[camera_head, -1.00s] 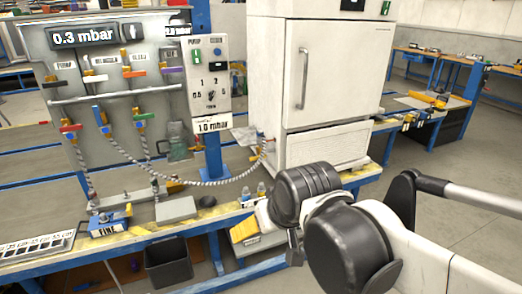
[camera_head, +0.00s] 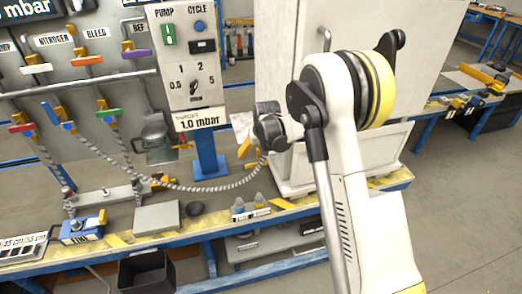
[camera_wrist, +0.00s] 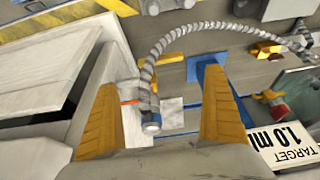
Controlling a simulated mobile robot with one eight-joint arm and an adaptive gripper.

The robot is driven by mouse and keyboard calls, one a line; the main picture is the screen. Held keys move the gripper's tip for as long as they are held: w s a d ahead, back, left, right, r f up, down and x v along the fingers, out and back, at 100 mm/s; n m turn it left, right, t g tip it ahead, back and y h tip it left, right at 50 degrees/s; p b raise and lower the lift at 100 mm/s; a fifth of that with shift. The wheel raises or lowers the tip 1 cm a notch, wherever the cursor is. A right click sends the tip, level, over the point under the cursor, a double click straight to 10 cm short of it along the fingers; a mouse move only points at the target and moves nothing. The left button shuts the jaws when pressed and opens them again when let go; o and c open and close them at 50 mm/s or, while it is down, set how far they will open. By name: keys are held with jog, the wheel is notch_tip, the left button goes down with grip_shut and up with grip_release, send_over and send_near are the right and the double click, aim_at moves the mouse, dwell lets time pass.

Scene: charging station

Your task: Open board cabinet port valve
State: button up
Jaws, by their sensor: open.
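The white cabinet (camera_head: 425,60) stands right of the valve board and is partly hidden by my arm. A grey ribbed hose (camera_head: 215,187) runs from the board to the cabinet's side. In the wrist view, the hose end with its metal fitting (camera_wrist: 151,122) lies between my fingers, apart from both. A small orange-red piece, apparently the port valve handle (camera_wrist: 130,102), shows by the fitting, close to the left finger. My gripper (camera_wrist: 162,115) is open and empty, its yellow fingers astride the fitting. In the head view my wrist hides the port.
The board carries several coloured valve levers (camera_head: 85,60) and a pump control box (camera_head: 187,60). The blue-framed bench (camera_head: 120,250) holds a grey plate (camera_head: 157,217) and small bottles. A "target 1.0 mbar" sign (camera_wrist: 290,140) is near the right finger.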

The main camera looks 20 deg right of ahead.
aim_at(256, 163)
jog(key=b+x, duration=0.4)
jog(key=x, duration=0.6)
jog(key=shift+w+f, duration=0.15)
jog(key=shift+f, duration=0.2)
jog(key=c, duration=1.3)
